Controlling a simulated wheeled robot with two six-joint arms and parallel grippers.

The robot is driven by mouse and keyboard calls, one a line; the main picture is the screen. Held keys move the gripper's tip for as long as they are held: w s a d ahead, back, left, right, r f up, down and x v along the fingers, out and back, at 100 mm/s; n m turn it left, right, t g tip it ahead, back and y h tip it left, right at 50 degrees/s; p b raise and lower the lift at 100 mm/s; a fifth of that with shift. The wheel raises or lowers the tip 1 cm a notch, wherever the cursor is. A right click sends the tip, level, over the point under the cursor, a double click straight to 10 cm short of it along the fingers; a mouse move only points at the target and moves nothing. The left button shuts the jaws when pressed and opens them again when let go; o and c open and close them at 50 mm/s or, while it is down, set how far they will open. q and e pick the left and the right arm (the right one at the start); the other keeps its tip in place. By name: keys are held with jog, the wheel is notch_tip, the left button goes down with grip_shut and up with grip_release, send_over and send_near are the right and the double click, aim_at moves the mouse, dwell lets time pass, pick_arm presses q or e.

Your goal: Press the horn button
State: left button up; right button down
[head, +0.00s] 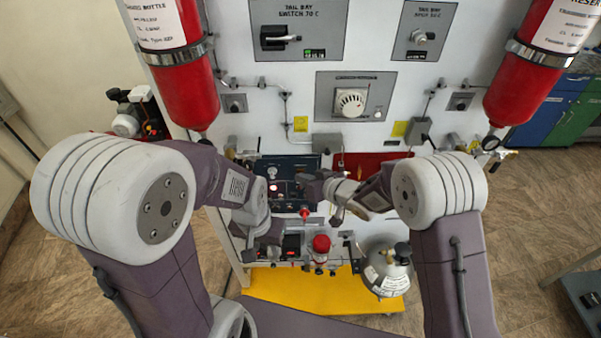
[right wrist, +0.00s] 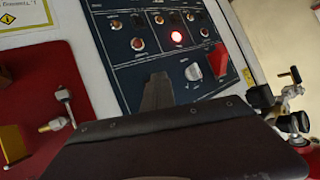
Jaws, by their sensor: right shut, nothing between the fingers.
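The dark blue control panel (head: 290,162) is on the white trainer wall, partly hidden by my arms. In the right wrist view the panel (right wrist: 125,75) shows several small round buttons or lamps, one of them a glowing red lamp (right wrist: 177,37), and a pale rotary knob (right wrist: 192,72). The labels are too small to read, so I cannot tell which control is the horn button. My right gripper (head: 308,181) is shut and empty in front of the panel; its fingers (right wrist: 157,90) cover part of the lower panel. My left gripper (head: 266,234) is lower, below the panel; its jaws are unclear.
Two red bottles (head: 190,95) (head: 526,85) hang left and right. A red panel (right wrist: 50,85) adjoins the blue one. A red knob (head: 321,243), valve fittings and a silver cylinder (head: 387,272) stand below, over a yellow base (head: 290,290).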

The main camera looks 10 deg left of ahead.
jog(key=shift+s+d, duration=0.15)
jog(key=shift+s, duration=0.45)
jog(key=s+b, duration=0.1)
jog(key=s, duration=0.1)
jog(key=s+d, duration=0.1)
jog(key=s, duration=0.1)
jog(key=shift+s+d+b, duration=0.2)
jog(key=shift+s+b, duration=0.2)
dwell(0.4)
